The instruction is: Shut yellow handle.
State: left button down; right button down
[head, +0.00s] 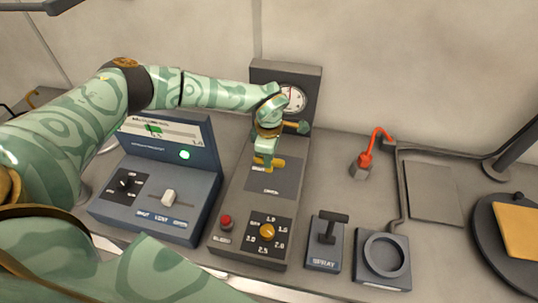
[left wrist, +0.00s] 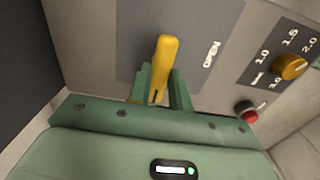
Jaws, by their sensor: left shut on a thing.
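The yellow handle (head: 270,163) sits on the dark plate of the middle grey panel box. In the left wrist view the yellow handle (left wrist: 166,62) stands up between my fingers, with the word OPEN printed to its right. My left gripper (head: 264,155) reaches down onto the handle from above, and its green fingers (left wrist: 161,88) are shut on it. Part of the handle's lower end is hidden by the fingers. My right gripper is not seen.
A round gauge (head: 291,99) stands behind the handle. A red button (head: 226,222) and yellow dial (head: 267,231) are in front. A blue-grey console (head: 205,188) is at left. A spray lever (head: 327,240), a ring holder (head: 384,258) and a red-topped lever (head: 364,160) are at right.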

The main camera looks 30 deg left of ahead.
pick_arm(q)
jog(key=shift+w+r, duration=0.1)
jog(key=c, duration=1.3)
grip_release()
notch_tip(320, 180, up, 16)
jog(key=shift+r+p, duration=0.1)
jog(key=shift+p, duration=0.25)
